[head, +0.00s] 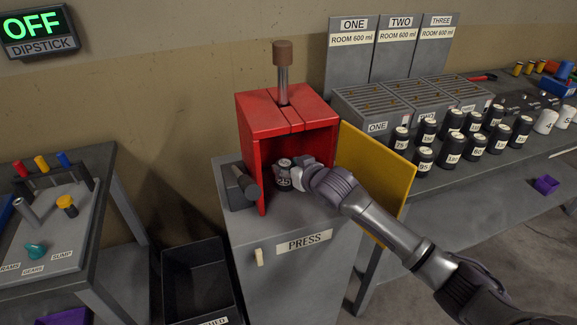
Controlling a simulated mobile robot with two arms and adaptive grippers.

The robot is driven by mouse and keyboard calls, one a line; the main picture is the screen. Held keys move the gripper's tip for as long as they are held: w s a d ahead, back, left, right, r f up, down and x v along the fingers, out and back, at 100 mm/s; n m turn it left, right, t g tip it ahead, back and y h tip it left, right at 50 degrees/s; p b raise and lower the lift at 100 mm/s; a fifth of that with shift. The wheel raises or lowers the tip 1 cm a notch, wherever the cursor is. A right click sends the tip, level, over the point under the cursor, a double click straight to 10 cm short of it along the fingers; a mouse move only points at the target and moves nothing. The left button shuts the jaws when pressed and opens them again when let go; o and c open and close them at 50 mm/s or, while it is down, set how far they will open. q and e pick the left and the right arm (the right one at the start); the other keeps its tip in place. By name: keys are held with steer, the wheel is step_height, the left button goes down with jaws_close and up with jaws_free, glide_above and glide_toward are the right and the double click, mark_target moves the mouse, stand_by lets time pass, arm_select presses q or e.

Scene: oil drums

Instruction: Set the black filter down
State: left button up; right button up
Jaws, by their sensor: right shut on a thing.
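A small dark filter (284,164) with a pale label is inside the red press (262,122), low down near its floor. My right gripper (293,177) reaches in from the right through the open front and is shut on the filter. The gripper's fingers cover part of the filter, so I cannot tell whether its base touches the press floor. My left gripper is not in view.
The yellow door (376,172) stands open right of the press, close beside my right arm. A dark bin (197,285) is at lower left. Several black canisters (474,142) crowd the right bench. A tool table (60,225) stands left.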

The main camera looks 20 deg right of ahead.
steer(key=o, duration=1.4)
steer(key=shift+f, duration=0.1)
steer(key=shift+c, duration=0.2)
steer(key=v, duration=1.2)
steer(key=shift+b, duration=0.3)
